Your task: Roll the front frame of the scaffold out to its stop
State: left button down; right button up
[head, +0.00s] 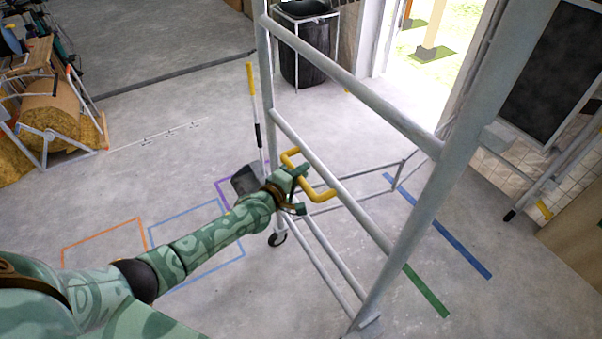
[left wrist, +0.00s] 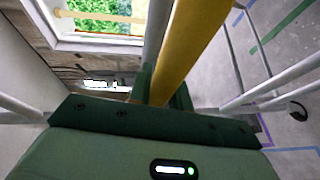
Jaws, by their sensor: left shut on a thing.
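The front frame of the scaffold (head: 350,78), made of grey-white tubes, stands upright across the middle and right of the head view. A yellow bent handle (head: 322,194) is fixed to its middle rail. My left gripper (head: 296,178) is shut on the yellow handle. In the left wrist view the yellow handle (left wrist: 183,50) runs up between the green fingers, and a grey tube lies beside it. A dark caster (head: 277,239) shows at the frame's lower left. The wheel at the near right foot is not clear. My right gripper is not in view.
Blue tape (head: 437,226) and green tape (head: 426,291) mark the floor at the right. Orange (head: 103,238) and blue outlines lie at the left. A black bin (head: 304,55) stands behind the frame. Rolled material (head: 62,112) sits far left. Concrete floor between is mostly clear.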

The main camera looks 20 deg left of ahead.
pick_arm(q)
jog(key=c, duration=1.3)
grip_release()
jog(key=shift+s+a+f, duration=0.15)
jog(key=shift+s+f, duration=0.1)
jog(key=shift+r, duration=0.15)
jog(key=shift+s+r, duration=0.1)
jog(key=p+v, duration=0.4)
jog(key=v, duration=1.2)
jog(key=shift+a, duration=0.1)
